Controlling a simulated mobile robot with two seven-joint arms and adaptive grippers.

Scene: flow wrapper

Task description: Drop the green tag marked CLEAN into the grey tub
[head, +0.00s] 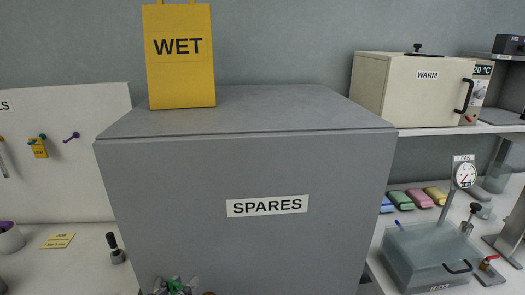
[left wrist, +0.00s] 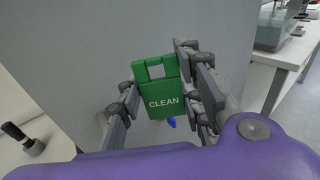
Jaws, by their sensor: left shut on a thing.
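The green tag marked CLEAN (left wrist: 162,102) is between the fingers of my left gripper (left wrist: 163,84) in the left wrist view, upright with its slotted end up. My left gripper is shut on it, in front of a grey surface. In the head view the gripper (head: 174,286) shows only at the bottom edge, with a bit of green, before the large grey SPARES box (head: 250,240). I cannot make out an open grey tub in either view. My right gripper is not in view.
A yellow WET bag (head: 181,75) stands on the SPARES box. At right are a WARM oven (head: 410,85) on a shelf and a grey lidded chamber (head: 430,255). A dark-handled tool (head: 115,248) stands on the left bench. A small blue object (left wrist: 171,122) shows below the tag.

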